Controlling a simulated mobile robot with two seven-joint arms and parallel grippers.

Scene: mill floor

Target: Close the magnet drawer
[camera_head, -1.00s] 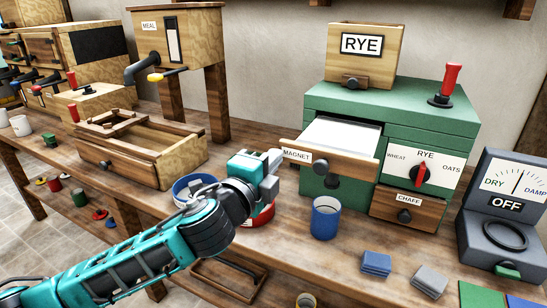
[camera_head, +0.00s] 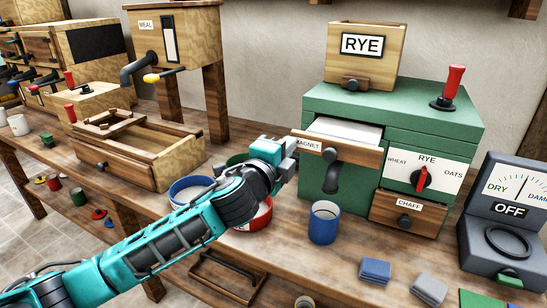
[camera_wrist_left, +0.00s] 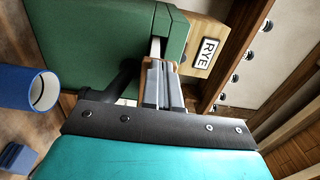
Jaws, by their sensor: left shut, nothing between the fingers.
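The magnet drawer (camera_head: 362,156) has a wooden front with a MAGNET label and a dark knob. It sits in the upper left of the green machine (camera_head: 420,112) and stands partly out, its pale inside showing behind the front. My left gripper (camera_head: 291,148) is shut and empty, at the left end of the drawer front. It appears to touch the front, but the contact itself is hidden. In the left wrist view, the shut fingers (camera_wrist_left: 165,84) point at the drawer's edge beside the green housing (camera_wrist_left: 100,35). My right gripper is not in view.
Below the magnet drawer are a dark curved spout (camera_head: 332,180) and the chaff drawer (camera_head: 408,211). A blue cup (camera_head: 324,223) stands in front of the machine. A red bowl (camera_head: 257,217) and a blue-rimmed bowl (camera_head: 184,190) lie by my left arm. A moisture meter (camera_head: 500,230) stands right.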

